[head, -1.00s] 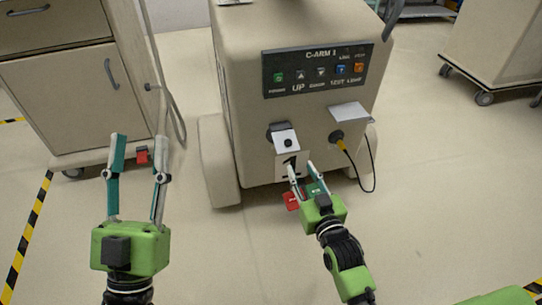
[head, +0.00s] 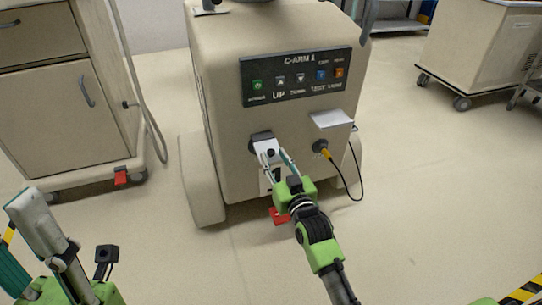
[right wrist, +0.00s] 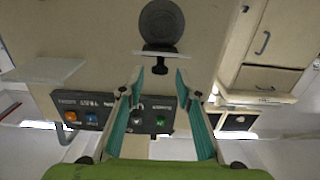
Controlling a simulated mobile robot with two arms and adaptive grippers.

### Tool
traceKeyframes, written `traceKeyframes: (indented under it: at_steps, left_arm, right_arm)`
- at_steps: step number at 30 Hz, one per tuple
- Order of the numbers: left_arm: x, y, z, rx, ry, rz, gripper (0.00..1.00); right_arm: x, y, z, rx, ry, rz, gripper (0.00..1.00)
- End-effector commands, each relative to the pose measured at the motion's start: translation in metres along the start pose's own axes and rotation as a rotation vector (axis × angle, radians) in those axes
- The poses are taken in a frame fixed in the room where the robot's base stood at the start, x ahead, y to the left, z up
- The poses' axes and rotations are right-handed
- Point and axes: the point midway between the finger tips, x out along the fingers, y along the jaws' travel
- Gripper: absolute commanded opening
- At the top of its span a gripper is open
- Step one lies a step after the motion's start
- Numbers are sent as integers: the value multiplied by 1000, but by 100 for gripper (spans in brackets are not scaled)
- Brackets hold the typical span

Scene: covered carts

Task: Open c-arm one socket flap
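The C-arm one cabinet (head: 225,115) stands ahead. Its left socket has a white flap (head: 267,147) with a dark knob, hanging in front of the socket; how far it stands off is unclear. My right gripper (head: 273,156) is at the flap with its fingers apart. In the right wrist view, upside down, the flap (right wrist: 150,53) shows edge-on beside the round dark socket (right wrist: 162,20). The knob (right wrist: 160,67) lies between the open fingertips (right wrist: 158,75); contact is not clear. My left gripper (head: 25,230), partly cut off at lower left, looks open and empty.
The cabinet's right socket (head: 320,146) holds a yellow plug with a black cable, under a raised white flap (head: 332,118). A button panel (head: 296,77) is above. A drawer cart (head: 60,110) stands left, another cart (head: 480,55) right. Floor around is clear.

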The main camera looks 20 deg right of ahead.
Motion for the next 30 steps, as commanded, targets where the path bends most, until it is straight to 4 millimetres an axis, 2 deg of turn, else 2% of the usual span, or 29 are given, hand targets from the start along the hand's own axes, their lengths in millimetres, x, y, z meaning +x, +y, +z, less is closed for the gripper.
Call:
traceKeyframes:
  at_steps: [3,7,19,20,23,30]
  left_arm:
    - [-10,0,2,0,-2,0,40]
    - [-13,0,3,0,-2,0,40]
    - [-14,0,4,0,-4,0,40]
    - [-14,0,4,0,-4,0,40]
    - [-14,0,4,0,-4,0,40]
    - [-14,0,4,0,-5,0,40]
  right_arm:
    - [19,0,2,0,1,0,31]
    - [31,0,1,0,0,0,31]
    - [37,0,0,-1,0,0,31]
    - [37,0,0,-1,-1,0,26]
    - [37,0,0,-1,-1,0,0]
    - [36,0,0,-1,-1,0,0]
